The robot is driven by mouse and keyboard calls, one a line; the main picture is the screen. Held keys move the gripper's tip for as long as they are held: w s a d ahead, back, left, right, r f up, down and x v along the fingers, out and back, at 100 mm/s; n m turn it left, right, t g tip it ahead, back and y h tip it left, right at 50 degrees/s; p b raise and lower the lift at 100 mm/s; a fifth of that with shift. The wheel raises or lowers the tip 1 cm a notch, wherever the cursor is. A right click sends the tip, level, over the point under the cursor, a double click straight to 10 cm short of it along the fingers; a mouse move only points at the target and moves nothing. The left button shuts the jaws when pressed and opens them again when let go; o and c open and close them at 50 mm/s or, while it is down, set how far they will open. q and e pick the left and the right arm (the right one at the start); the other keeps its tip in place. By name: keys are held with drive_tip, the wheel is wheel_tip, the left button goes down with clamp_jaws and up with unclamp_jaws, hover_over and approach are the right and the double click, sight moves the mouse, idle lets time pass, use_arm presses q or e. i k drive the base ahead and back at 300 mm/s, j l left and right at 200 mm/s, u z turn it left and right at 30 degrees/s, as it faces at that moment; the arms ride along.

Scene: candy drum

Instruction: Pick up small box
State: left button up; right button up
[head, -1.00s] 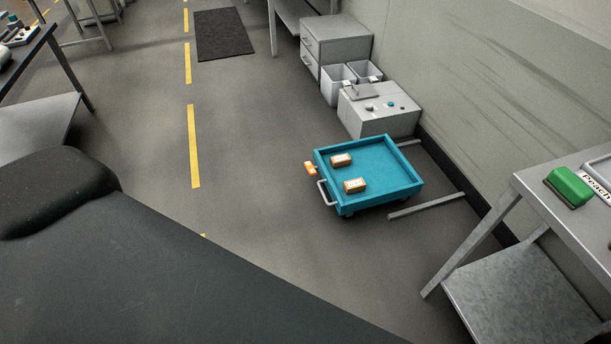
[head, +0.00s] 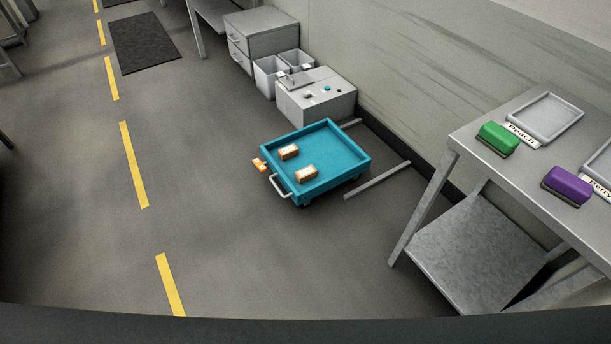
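Two small brown boxes with pale labels lie in a teal cart (head: 345,172) on the floor, right of centre in the head view. One small box (head: 289,152) is near the cart's left wall; the other small box (head: 307,174) is nearer the front. An orange item (head: 259,165) sits at the cart's left outer edge, by the handle; I cannot tell what it is. Neither of my grippers shows in the head view.
A metal table (head: 492,160) at right carries a green block (head: 498,139), a purple block (head: 567,186) and a grey tray (head: 546,118). A control box (head: 316,98), grey bins (head: 270,76) and a drawer cabinet (head: 262,40) line the wall. Floor left of the cart is clear.

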sight(307, 173)
drive_tip(key=i+z, duration=0.15)
drive_tip(key=i, duration=0.35)
drive_tip(key=i+j+z, duration=0.1)
drive_tip(key=i, duration=0.4)
drive_tip(key=i+j+z, duration=0.15)
drive_tip(key=i+j, duration=0.15)
drive_tip(key=i, duration=0.2)
drive_tip(key=i+j+z, duration=0.15)
drive_tip(key=i, duration=0.35)
drive_tip(key=i+j+z, duration=0.1)
drive_tip(key=i+j, duration=0.25)
drive_tip(key=i, duration=0.15)
